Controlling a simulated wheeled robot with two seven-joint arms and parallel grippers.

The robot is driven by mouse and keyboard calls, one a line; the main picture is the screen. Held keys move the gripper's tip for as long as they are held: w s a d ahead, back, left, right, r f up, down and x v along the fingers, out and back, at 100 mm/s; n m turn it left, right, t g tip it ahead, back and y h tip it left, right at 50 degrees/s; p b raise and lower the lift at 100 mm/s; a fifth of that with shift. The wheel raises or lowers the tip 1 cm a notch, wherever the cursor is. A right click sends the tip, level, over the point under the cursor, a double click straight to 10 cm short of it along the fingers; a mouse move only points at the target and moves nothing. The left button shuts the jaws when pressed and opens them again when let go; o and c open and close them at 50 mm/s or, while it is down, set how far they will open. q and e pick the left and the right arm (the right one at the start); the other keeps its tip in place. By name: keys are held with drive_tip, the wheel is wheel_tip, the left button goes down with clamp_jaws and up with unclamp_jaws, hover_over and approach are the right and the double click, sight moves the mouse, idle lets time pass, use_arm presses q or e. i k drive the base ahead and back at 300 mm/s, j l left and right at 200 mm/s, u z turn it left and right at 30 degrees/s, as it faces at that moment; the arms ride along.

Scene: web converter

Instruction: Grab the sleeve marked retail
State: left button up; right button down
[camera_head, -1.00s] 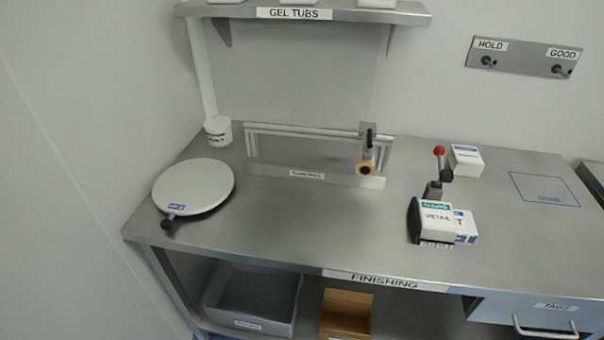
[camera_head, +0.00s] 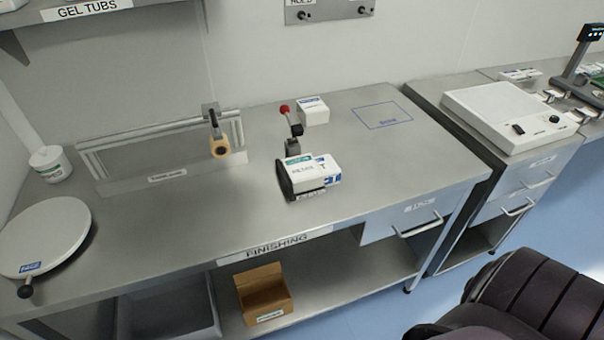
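A white sleeve with a green band and lettering that looks like "RETAIL" (camera_head: 298,170) is at the middle of the finishing table (camera_head: 225,215). It sits at a dark holder with a red-knobbed lever (camera_head: 286,110) standing behind it. A second white box with a blue mark (camera_head: 327,172) is right beside it on the right, partly hidden by it. Neither gripper shows. A dark, ridged part of my own body fills the lower right corner.
A neighbouring bench with a white device (camera_head: 510,117) is at right. Blue floor is clear in front.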

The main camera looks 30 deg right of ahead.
sight(305, 174)
drive_tip(key=l+u, duration=0.1)
drive_tip(key=l, duration=1.5)
drive_tip(key=k, duration=0.1)
